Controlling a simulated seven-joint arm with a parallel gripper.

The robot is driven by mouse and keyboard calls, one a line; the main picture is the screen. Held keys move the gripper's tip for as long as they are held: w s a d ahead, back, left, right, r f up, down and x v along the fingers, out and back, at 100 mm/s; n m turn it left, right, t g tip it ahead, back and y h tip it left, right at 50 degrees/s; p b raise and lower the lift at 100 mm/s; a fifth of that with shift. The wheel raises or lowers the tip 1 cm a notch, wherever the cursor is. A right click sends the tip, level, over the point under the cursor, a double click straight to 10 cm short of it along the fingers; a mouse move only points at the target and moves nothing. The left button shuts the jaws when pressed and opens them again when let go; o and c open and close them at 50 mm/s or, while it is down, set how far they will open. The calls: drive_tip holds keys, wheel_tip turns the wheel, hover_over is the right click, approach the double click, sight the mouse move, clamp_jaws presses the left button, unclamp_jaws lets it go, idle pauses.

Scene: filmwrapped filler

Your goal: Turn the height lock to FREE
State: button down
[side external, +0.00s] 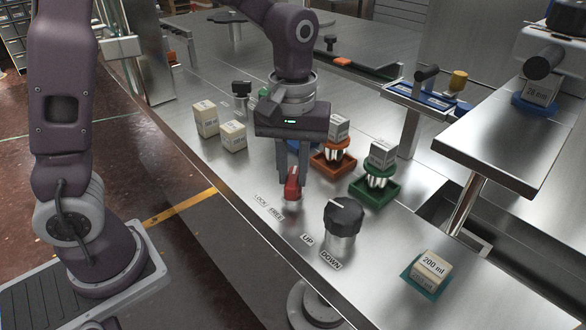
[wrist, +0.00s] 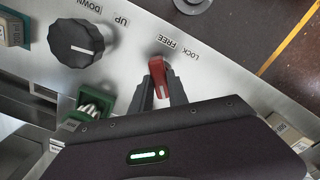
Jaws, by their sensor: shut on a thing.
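The height lock is a small red knob (side external: 292,186) at the front edge of the steel counter. It also shows in the wrist view (wrist: 158,75), with the words LOCK (wrist: 188,53) and FREE (wrist: 168,40) printed beside it. My gripper (side external: 292,180) points down over the knob, and its two dark fingers are shut on it, one on each side. In the wrist view one end of the knob lies near FREE, but I cannot tell clearly which end is the pointer. The fingers hide part of its sides.
A large black dial (side external: 343,215) marked UP and DOWN stands right of the knob. A 200 ml carton (side external: 432,266) is at right, pale cartons (side external: 206,118) at left. The counter's front edge is close.

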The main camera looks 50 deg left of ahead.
sight(290, 177)
drive_tip(key=shift+n, duration=0.6)
drive_tip(key=c, duration=1.3)
unclamp_jaws()
drive_tip(key=shift+r, duration=0.1)
wheel_tip(290, 177, up, 6)
drive_tip(key=shift+r, duration=0.5)
drive_tip(key=shift+s+a+r, duration=0.1)
drive_tip(key=shift+s+r, duration=0.05)
drive_tip(key=shift+s, duration=0.05)
drive_tip(key=s+a+m+t, duration=0.1)
drive_tip(key=s+m+t, duration=0.1)
drive_tip(key=s, duration=0.3)
drive_tip(key=s+a+r+m+t, duration=0.1)
drive_tip(key=s+m, duration=0.3)
drive_tip(key=s, duration=0.2)
drive_tip(key=s+a+m+t, duration=0.2)
drive_tip(key=s+m, duration=0.1)
drive_tip(key=s, duration=0.3)
drive_tip(key=shift+a+r+t, duration=0.1)
drive_tip(key=shift+r+t, duration=0.2)
drive_tip(key=shift+r, duration=0.05)
